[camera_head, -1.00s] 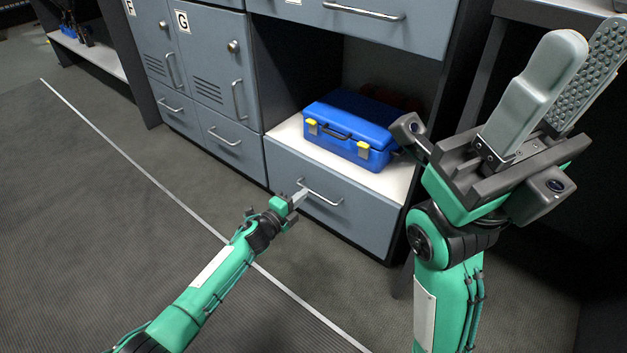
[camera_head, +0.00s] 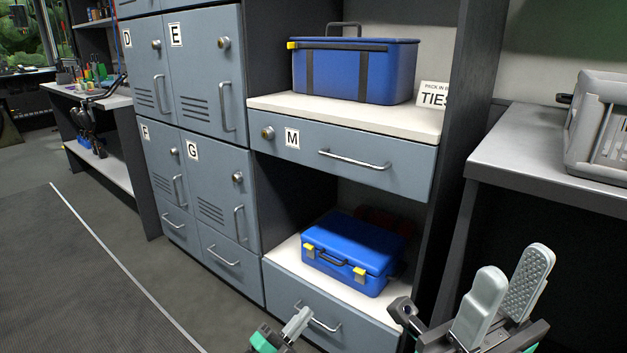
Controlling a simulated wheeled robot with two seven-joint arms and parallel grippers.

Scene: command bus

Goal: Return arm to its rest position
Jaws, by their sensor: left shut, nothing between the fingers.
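My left gripper (camera_head: 297,326) shows at the bottom edge, left of centre, in front of the lowest drawer (camera_head: 290,296) and close to its handle (camera_head: 318,318). It is shut and empty; I cannot tell whether it touches the handle. Most of the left arm is out of frame below. My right gripper (camera_head: 507,300) points up at the bottom right. Its two grey fingers stand apart with nothing between them.
A blue toolbox (camera_head: 352,252) with yellow latches sits on the low shelf. Drawer M (camera_head: 345,153) is shut, with a blue case (camera_head: 356,72) above. Grey lockers (camera_head: 205,70) stand left. A table (camera_head: 560,165) holds a grey crate (camera_head: 598,130). Floor at left is clear.

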